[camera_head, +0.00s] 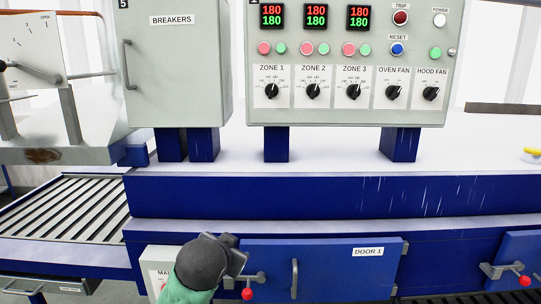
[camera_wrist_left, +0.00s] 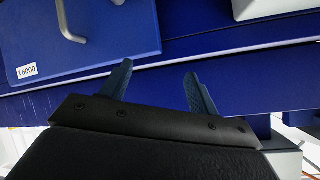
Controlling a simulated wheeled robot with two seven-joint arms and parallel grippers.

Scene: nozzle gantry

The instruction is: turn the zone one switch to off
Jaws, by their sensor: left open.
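The zone one switch (camera_head: 271,91) is a black rotary knob on a white plate marked ZONE 1, at the left end of the lower row on the grey control panel (camera_head: 350,120). Its pointer leans up and to the right. My left gripper (camera_head: 238,262) is low in the head view, well below the panel, in front of the blue oven front near the left edge of door 1. In the left wrist view its two fingers (camera_wrist_left: 157,80) are apart with nothing between them. My right gripper is in neither view.
Similar knobs for zone 2 (camera_head: 314,91), zone 3 (camera_head: 353,91) and the fans sit to the right. The breakers cabinet (camera_head: 178,75) stands left of the panel. Door 1 (camera_head: 335,270) has a handle (camera_head: 294,279) and a red-knobbed latch (camera_head: 247,293) beside my left gripper.

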